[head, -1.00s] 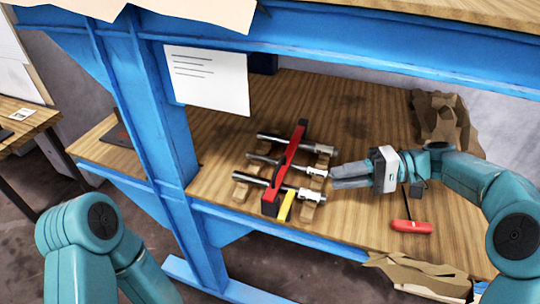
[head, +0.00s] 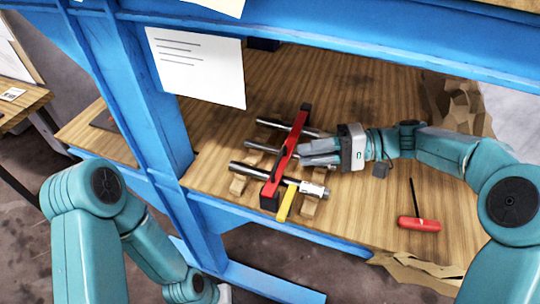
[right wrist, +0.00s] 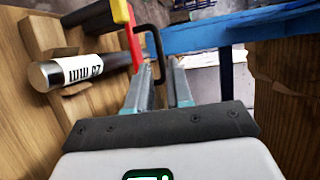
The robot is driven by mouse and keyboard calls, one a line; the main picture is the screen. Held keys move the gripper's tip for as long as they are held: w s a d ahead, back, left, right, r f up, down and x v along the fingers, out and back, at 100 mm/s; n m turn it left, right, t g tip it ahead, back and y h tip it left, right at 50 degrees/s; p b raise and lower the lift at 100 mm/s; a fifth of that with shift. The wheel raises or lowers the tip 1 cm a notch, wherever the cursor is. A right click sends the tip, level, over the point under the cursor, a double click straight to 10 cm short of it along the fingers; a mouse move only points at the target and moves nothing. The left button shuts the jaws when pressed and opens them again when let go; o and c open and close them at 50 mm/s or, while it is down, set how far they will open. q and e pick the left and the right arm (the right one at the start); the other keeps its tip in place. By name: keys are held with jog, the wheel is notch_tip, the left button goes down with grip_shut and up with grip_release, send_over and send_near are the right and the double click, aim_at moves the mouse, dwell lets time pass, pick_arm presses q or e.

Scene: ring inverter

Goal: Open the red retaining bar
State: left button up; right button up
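The red retaining bar (head: 286,160) lies across several metal rods on wooden supports on the shelf. It has black ends and a yellow piece (head: 286,204) beside its near end. My right gripper (head: 302,152) reaches in from the right, its fingertips at the middle of the bar. In the right wrist view, the red bar (right wrist: 130,36) carries a black loop handle (right wrist: 155,44). The gripper's two fingers (right wrist: 160,78) are apart, with the handle's lower end at or between the tips. Contact cannot be told. My left arm is low at the left; its gripper fingers are out of frame.
A blue frame post (head: 140,100) with a white paper sheet (head: 200,66) stands left of the rods. A red-handled tool (head: 419,223) lies on the shelf at right, below my right arm. Crumpled brown paper (head: 458,105) sits behind the arm. An upper blue beam crosses overhead.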

jog(key=a, duration=0.2)
jog(key=a+f, duration=0.1)
jog(key=a, duration=0.5)
jog(key=shift+s+a+f, duration=0.25)
jog(key=shift+s, duration=0.15)
jog(key=shift+w+a+f, duration=0.1)
jog(key=shift+a, duration=0.05)
grip_shut()
